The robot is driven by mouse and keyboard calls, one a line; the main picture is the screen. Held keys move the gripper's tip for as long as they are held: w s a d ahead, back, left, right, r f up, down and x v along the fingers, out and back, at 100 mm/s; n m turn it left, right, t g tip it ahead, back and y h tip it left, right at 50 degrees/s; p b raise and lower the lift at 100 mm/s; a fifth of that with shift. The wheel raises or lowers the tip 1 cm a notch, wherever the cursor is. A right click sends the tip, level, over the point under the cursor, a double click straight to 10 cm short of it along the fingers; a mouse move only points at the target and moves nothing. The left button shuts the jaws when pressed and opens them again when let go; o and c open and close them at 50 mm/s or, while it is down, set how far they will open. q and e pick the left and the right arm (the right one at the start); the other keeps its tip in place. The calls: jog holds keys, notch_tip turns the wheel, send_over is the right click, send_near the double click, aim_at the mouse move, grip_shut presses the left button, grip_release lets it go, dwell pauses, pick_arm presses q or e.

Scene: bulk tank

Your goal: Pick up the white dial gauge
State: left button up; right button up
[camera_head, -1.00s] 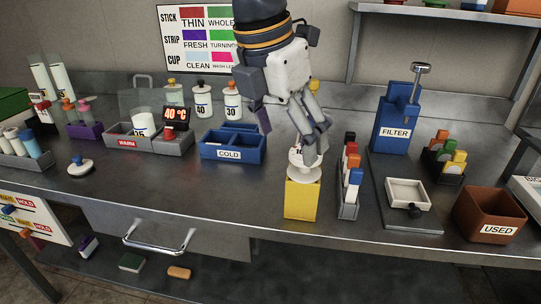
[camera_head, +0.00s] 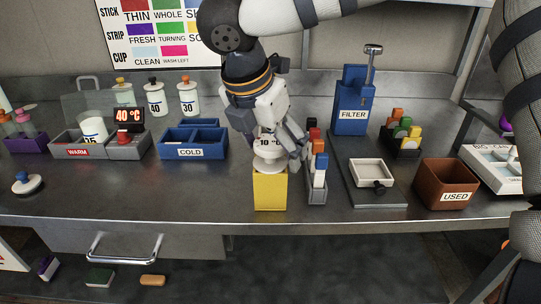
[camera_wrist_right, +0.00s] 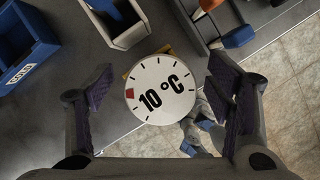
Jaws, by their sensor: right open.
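The white dial gauge (camera_head: 269,157) stands on a yellow block (camera_head: 270,190) near the bench's front edge. In the right wrist view its round face (camera_wrist_right: 160,90) reads 10 °C and has a red mark. My right gripper (camera_head: 272,138) is at the gauge, partly covering it in the head view. In the right wrist view the gripper's fingers (camera_wrist_right: 160,88) are spread, one on each side of the face with a visible gap. The gauge is not gripped. My left gripper is not in view.
A grey rack (camera_head: 317,185) with coloured pieces stands just right of the yellow block. The blue COLD bin (camera_head: 190,153) is to the left. The blue FILTER stand (camera_head: 352,115), a white tray (camera_head: 372,172) and the brown USED bin (camera_head: 447,185) are farther right. Bench left of the block is clear.

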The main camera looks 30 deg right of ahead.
jog(key=c, duration=1.3)
